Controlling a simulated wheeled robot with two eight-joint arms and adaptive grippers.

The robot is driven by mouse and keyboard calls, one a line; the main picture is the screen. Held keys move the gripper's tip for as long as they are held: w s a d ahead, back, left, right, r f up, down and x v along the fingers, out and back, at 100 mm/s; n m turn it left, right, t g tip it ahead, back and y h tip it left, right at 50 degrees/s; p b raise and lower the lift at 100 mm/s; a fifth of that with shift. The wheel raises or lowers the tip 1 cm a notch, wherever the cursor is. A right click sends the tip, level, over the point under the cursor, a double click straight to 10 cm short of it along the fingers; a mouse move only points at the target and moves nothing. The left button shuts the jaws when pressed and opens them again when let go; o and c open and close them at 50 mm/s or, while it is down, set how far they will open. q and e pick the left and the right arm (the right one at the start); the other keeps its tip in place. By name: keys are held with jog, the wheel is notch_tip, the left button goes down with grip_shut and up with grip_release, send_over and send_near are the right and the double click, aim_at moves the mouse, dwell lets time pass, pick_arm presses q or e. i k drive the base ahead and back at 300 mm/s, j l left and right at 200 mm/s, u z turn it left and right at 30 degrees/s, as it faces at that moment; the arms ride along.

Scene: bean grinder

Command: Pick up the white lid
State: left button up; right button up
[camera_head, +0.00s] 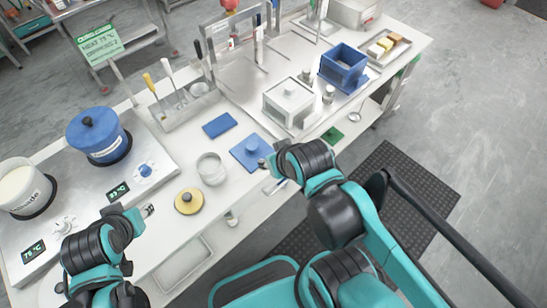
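A white square lid (289,93) with a small round knob sits on top of a white box (284,113) at the centre right of the white counter. My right gripper (266,163) is beside the right edge of a blue square lid (243,153) with a round knob, in front of the white box and apart from the white lid. My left gripper (149,210) is low over the counter's front, left of a round yellow lid (188,201), far from the white lid. Both fingertips are too small to tell open from shut; I see nothing held.
A blue open box (342,67), small metal jars (328,94) and a food tray (388,46) stand right of the white box. Pots (98,135) stand on the left cooktop.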

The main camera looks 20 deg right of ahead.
aim_at(51, 293)
jog(key=u, duration=1.4)
